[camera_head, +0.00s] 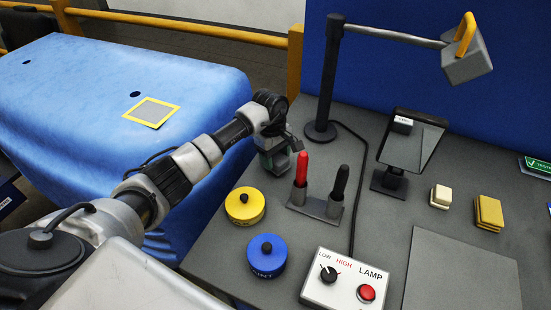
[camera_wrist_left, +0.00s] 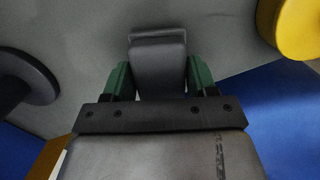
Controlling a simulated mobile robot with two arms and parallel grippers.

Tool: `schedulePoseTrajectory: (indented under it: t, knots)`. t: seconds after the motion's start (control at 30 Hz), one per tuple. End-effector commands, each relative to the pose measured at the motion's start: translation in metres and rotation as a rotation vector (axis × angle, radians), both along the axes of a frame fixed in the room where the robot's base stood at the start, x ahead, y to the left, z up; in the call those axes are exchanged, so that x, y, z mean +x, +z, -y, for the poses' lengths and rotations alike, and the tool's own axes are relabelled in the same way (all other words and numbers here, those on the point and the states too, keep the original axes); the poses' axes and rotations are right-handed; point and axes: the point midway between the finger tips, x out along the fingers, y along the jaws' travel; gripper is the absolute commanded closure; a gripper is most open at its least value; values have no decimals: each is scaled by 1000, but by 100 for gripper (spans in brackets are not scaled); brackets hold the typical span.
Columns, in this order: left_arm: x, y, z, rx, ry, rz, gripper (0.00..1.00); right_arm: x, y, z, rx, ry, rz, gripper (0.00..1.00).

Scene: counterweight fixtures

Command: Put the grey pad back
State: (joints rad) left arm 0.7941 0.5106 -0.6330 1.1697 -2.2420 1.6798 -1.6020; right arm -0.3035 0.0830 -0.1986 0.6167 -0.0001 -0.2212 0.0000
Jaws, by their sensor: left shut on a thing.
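My left gripper (camera_head: 277,163) is above the left edge of the dark grey table (camera_head: 225,205), between the lamp post base and the yellow round weight. In the left wrist view its green fingers (camera_wrist_left: 158,85) are shut on a dark grey block, the grey pad (camera_wrist_left: 158,62), with one on each side. Its far end sticks out beyond the fingers. In the head view the pad is largely hidden by the gripper, and I cannot tell whether it touches the table. A yellow-bordered grey square (camera_head: 151,112) lies on the blue-covered table to the left. My right gripper is not in view.
A yellow weight (camera_head: 245,206), a blue weight (camera_head: 267,256), a stand with red and black pens (camera_head: 318,205) and the lamp control box (camera_head: 343,280) are close by. The lamp post (camera_head: 325,80) stands behind. Cream (camera_head: 440,197) and yellow (camera_head: 489,213) blocks sit right.

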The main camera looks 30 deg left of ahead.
Motion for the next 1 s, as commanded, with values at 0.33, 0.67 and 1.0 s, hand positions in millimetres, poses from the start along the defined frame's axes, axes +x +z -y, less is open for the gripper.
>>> schedulePoseTrajectory:
  t: [0.33,0.67,1.0]
  knots:
    - [0,-19,0,1,-1,1,65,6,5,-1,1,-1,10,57]
    - [0,-21,0,0,-1,0,18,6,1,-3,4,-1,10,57]
    - [0,-18,0,0,-1,0,17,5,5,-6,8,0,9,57]
